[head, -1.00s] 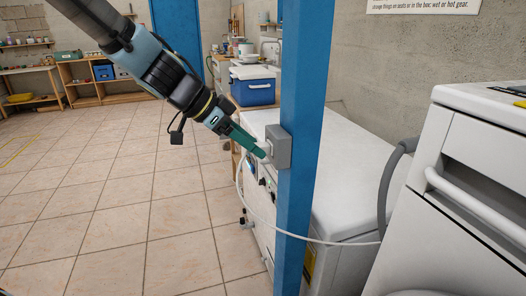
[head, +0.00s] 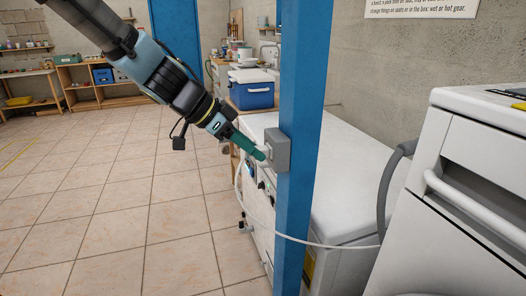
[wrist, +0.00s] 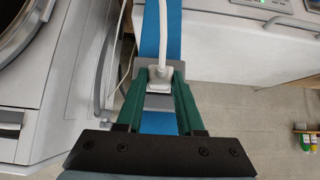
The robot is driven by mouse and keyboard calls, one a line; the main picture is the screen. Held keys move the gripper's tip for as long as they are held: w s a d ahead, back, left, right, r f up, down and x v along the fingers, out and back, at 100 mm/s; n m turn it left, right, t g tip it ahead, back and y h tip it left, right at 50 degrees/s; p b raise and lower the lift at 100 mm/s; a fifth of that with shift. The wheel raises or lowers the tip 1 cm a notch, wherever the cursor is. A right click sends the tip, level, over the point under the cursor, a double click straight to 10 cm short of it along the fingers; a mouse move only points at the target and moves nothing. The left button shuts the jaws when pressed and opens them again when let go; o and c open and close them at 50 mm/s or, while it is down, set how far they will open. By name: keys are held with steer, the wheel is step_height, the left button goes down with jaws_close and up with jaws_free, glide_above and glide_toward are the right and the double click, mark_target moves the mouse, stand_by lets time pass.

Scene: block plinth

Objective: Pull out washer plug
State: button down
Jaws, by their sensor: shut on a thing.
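My gripper (wrist: 158,88) is shut on the white washer plug (wrist: 158,75), with one green finger on each side of it. The plug's white cord (wrist: 125,45) runs up from it in the wrist view. The plug is at the front of the grey socket box (head: 279,150) on the blue post; in the head view my green fingers (head: 262,152) reach the box's left side and mostly hide the plug. I cannot tell how deep the plug sits in the socket.
The blue post (head: 299,90) stands directly behind the socket. A white, low appliance (head: 345,170) is behind the post, with a grey hose (head: 388,185) near the washer. A blue-and-white box (head: 251,92) stands at the back. The tiled floor (head: 110,220) to the left is clear.

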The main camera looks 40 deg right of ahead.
steer(key=shift+w+a, duration=0.1)
steer(key=shift+a, duration=0.05)
stand_by(0.8)
steer(key=shift+w+a+b, duration=0.15)
steer(key=shift+w+a, duration=0.05)
steer(key=shift+a, duration=0.35)
steer(key=shift+w+a+b, duration=0.15)
steer(key=shift+w+a, duration=0.05)
steer(key=shift+a, duration=0.35)
steer(key=shift+w+a, duration=0.25)
steer(key=shift+a, duration=0.4)
steer(key=shift+w+a, duration=0.2)
steer(key=shift+a, duration=0.4)
steer(key=shift+w+a, duration=0.25)
steer(key=shift+a, duration=0.4)
